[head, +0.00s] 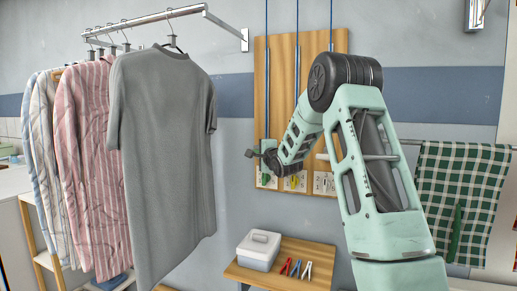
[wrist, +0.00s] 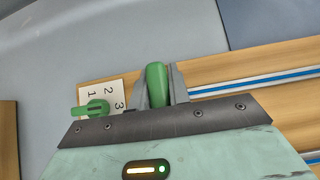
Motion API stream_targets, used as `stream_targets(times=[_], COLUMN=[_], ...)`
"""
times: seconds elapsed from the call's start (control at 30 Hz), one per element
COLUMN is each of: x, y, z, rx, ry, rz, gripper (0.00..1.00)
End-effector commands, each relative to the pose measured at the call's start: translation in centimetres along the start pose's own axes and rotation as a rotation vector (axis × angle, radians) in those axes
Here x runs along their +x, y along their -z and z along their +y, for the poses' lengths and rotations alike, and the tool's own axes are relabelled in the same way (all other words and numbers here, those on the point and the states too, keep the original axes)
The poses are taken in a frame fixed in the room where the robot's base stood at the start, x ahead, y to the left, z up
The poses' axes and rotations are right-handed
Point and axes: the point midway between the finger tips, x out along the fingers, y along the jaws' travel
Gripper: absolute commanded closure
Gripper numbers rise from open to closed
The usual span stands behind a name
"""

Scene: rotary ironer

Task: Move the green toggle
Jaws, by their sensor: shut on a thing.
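The green toggle (wrist: 157,84) is a rounded green lever in the wrist view, standing between the two fingers of my gripper (wrist: 160,86). The fingers lie on both sides of it, and the gripper is shut on it. Its base is hidden behind my gripper's dark edge. In the head view my gripper (head: 255,152) is at the lower left part of the wooden board (head: 261,90), above a row of small plates. The toggle cannot be made out there.
Blue-lined conduits run along the board. A grey shirt (head: 160,150) hangs at left.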

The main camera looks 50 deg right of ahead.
Motion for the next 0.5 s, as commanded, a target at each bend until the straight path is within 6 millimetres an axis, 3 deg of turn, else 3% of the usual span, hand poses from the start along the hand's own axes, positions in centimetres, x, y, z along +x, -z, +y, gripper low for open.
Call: stream_targets(times=[0.47, 0.5], x=[-0.05, -0.05], y=[0.02, 0.01], z=[1.14, 1.16], rx=[0.002, 0.003], ry=[-0.011, -0.011], rz=[0.001, 0.001], gripper=[1.0, 0.71])
